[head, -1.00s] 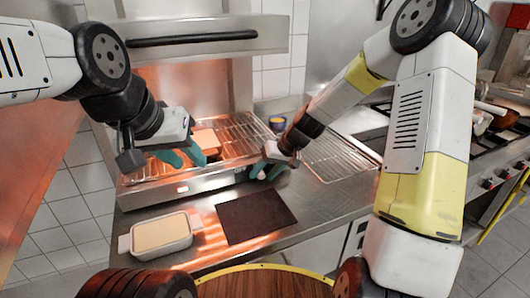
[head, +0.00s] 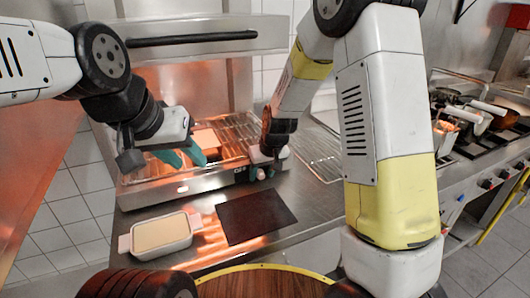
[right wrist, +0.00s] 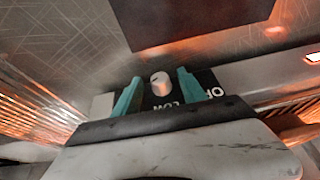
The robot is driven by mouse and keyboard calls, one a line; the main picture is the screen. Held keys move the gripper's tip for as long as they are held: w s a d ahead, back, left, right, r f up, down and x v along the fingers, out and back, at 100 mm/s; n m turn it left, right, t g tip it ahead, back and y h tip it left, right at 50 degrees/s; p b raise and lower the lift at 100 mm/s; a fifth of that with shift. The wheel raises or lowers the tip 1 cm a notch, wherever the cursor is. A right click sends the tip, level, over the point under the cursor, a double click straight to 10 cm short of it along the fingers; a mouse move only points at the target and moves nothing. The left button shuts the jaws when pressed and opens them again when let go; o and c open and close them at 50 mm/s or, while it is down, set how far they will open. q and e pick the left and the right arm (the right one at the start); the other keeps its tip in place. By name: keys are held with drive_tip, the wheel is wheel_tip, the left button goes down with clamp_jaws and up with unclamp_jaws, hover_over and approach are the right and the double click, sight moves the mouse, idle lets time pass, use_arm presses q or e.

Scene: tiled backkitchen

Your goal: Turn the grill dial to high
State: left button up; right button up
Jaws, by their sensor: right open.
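The grill (head: 215,177) stands on the counter with a glowing heater and a wire rack. Its dial is a small pale round knob (right wrist: 160,84) on a dark plate with white "OFF" and "LOW" lettering, upside down in the right wrist view. The dial (head: 261,174) also shows on the grill's front panel in the head view. My right gripper (right wrist: 159,77) is open, with one teal finger on each side of the dial; whether they touch it I cannot tell. My left gripper (head: 182,156) is open over the left of the rack, away from the dial.
A white dish with a beige filling (head: 161,232) and a dark mat (head: 256,217) lie on the counter before the grill. A second wire rack (head: 318,155) is to the right. A stove with pans (head: 480,125) stands far right.

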drive_tip(key=shift+a, duration=0.15)
drive_tip(key=v, duration=0.7)
drive_tip(key=shift+s+r, duration=0.2)
drive_tip(key=shift+r, duration=0.15)
drive_tip(key=s+d+r+m, duration=0.1)
drive_tip(key=s+d+r, duration=0.3)
drive_tip(key=s, duration=0.3)
drive_tip(key=s+d+r+m+t, duration=0.1)
drive_tip(key=s+d+r, duration=0.3)
drive_tip(key=s+r, duration=0.2)
drive_tip(key=s+d+r+m+t, duration=0.1)
drive_tip(key=s+d+r, duration=0.3)
drive_tip(key=s, duration=0.4)
drive_tip(key=shift+s+d+r+m, duration=0.35)
drive_tip(key=shift+d+r+m, duration=0.05)
drive_tip(key=shift+r, duration=0.05)
